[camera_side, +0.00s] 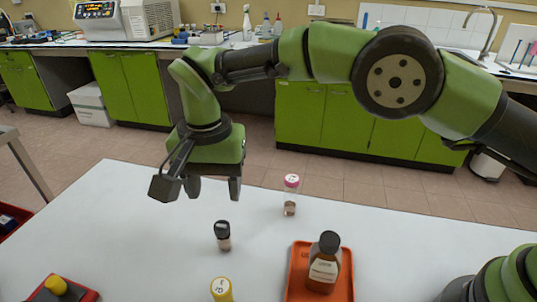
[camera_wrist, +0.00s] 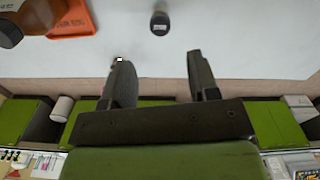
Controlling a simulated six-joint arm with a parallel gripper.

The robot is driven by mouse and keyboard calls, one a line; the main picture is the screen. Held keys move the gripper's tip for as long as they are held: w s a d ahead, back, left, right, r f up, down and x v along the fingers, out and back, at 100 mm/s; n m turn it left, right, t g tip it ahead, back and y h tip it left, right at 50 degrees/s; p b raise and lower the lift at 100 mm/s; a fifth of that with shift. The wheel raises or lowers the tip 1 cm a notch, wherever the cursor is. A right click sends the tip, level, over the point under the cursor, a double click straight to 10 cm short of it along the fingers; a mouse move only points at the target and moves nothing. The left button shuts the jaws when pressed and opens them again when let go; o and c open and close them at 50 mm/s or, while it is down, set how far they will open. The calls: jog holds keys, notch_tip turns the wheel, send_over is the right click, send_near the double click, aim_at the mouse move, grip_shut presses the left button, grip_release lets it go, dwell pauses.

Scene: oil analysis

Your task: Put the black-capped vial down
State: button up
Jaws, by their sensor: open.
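The black-capped vial (camera_side: 223,236) stands upright on the white table in the side view, with a dark cap above a clear body. It also shows near the top of the wrist view (camera_wrist: 159,23), seen from its cap end. My gripper (camera_side: 213,188) is open and empty, above the table and a little behind and left of the vial. Its two fingers show apart in the wrist view (camera_wrist: 157,60), and the vial is clear of them.
A pink-capped vial (camera_side: 291,195) stands behind and right. An orange tray (camera_side: 293,288) carries a brown bottle (camera_side: 324,263). A yellow-capped vial (camera_side: 221,290) is at the front edge of view, and a red tray (camera_side: 85,295) is at left.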

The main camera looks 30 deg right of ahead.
jog(key=s+d+r+n+t+y, duration=0.1)
jog(key=s+d+r+t, duration=0.15)
jog(key=d+r, duration=0.55)
jog(key=s+d+r+n+t+y, duration=0.1)
jog(key=s+d+r, duration=0.2)
jog(key=d+r, duration=0.5)
jog(key=s+d+t, duration=0.2)
jog(key=s+d, duration=0.1)
jog(key=s, duration=0.5)
jog(key=s+d+r+t, duration=0.1)
jog(key=s+d, duration=0.3)
jog(key=s, duration=0.4)
jog(key=shift+s+d+n+t, duration=0.15)
jog(key=shift+d+n+t, duration=0.1)
jog(key=shift+n+t, duration=0.15)
